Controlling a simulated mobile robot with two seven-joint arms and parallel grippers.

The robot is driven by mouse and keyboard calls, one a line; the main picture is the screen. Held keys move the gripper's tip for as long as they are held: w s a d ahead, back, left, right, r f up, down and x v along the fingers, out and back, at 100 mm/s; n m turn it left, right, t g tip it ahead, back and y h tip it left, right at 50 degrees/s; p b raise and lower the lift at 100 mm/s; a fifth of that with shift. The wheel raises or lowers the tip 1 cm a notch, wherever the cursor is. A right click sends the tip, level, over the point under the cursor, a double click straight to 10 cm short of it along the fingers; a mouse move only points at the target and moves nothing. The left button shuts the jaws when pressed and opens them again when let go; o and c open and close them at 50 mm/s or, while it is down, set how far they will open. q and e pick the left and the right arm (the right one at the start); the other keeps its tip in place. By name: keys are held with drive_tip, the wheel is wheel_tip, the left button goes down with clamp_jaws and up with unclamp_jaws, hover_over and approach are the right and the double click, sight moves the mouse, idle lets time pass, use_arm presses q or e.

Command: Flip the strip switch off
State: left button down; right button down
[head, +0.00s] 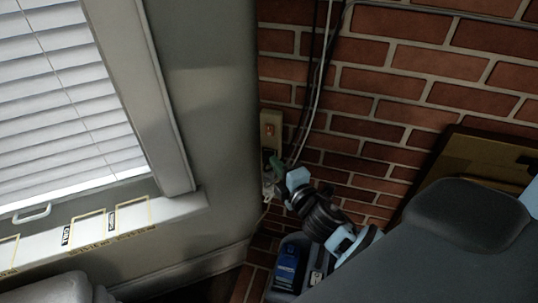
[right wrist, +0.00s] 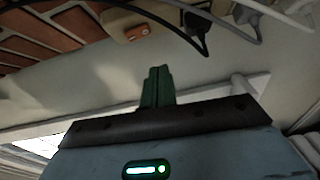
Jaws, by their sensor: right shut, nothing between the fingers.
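The power strip (head: 264,118) is a pale upright strip in the corner where the grey wall meets the brick. Its small orange switch (head: 270,129) is near the upper end; I cannot tell which way it is tipped. My right gripper (head: 275,162) is just below the switch, in front of the strip's lower part, which it partly hides. In the right wrist view, its green fingers (right wrist: 157,88) are shut together and empty. The strip (right wrist: 118,22) and orange switch (right wrist: 137,32) show beyond the fingertips, apart from them. My left gripper is not in view.
A black plug (right wrist: 195,40) sits in the strip beside the switch, with cables running off. Cables (head: 318,75) hang down the brick wall (head: 400,55). A window with blinds (head: 60,95) and a sill (head: 150,212) are at left. A framed panel (head: 465,160) leans at right.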

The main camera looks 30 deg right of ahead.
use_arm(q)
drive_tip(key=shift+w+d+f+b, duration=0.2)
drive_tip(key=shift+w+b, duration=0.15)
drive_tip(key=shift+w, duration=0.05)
use_arm(e)
drive_tip(key=shift+s+a+f, duration=0.1)
drive_tip(key=shift+s+f, duration=0.05)
drive_tip(key=shift+s, duration=1.2)
drive_tip(key=shift+s+f, duration=0.15)
drive_tip(key=shift+s, duration=1.15)
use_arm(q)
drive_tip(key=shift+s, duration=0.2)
